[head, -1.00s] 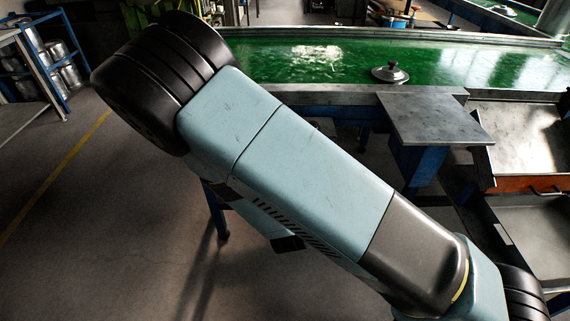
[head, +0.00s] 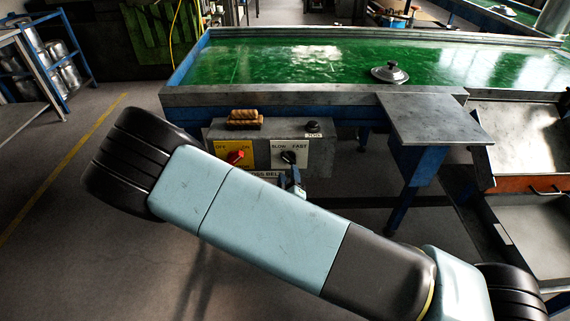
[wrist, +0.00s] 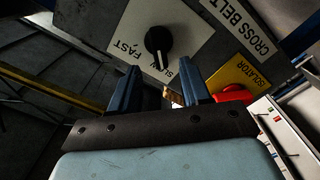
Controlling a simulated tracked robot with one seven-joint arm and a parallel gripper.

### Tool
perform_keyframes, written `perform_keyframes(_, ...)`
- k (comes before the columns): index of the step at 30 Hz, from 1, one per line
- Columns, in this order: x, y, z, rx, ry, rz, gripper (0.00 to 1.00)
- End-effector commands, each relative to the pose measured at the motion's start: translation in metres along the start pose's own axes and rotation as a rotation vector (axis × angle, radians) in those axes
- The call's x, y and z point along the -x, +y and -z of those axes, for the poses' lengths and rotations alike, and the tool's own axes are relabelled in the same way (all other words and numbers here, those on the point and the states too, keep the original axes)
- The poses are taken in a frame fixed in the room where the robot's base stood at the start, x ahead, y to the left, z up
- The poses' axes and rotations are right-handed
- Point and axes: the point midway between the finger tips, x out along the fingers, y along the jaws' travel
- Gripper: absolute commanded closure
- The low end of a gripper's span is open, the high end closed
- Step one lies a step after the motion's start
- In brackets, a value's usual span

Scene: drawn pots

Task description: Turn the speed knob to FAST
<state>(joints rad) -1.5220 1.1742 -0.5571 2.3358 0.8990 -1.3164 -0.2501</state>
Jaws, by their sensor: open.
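The speed knob (head: 289,157) is black and sits on a white plate marked SLOW on the left and FAST on the right. In the wrist view the knob (wrist: 158,40) shows a white line on the side of the lettering, nearer SLOW than FAST. My gripper (head: 293,183) is just below the knob in the head view, and its tips partly hide the lower plate. In the wrist view my gripper (wrist: 160,82) has its two blue fingers apart with nothing between them. The knob lies beyond the fingertips, apart from them.
A red isolator knob (head: 236,157) on a yellow OFF/ON plate is left of the speed knob. A JOG button (head: 313,126) and a brush (head: 244,118) are on top of the grey control box (head: 320,150). The green belt (head: 300,62) carries a lid (head: 389,73).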

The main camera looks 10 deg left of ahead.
Motion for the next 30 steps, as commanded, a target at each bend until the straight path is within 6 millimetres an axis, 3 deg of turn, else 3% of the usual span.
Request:
perform_keyframes(6,-0.036,0.000,0.000,0.001,0.000,-0.001,0.53)
perform_keyframes(12,-0.055,0.000,0.000,0.001,0.000,-0.001,0.53)
perform_keyframes(24,-0.060,0.000,0.000,0.000,-0.001,0.001,0.53)
perform_keyframes(30,-0.060,0.000,0.000,0.000,-0.001,0.000,0.72)
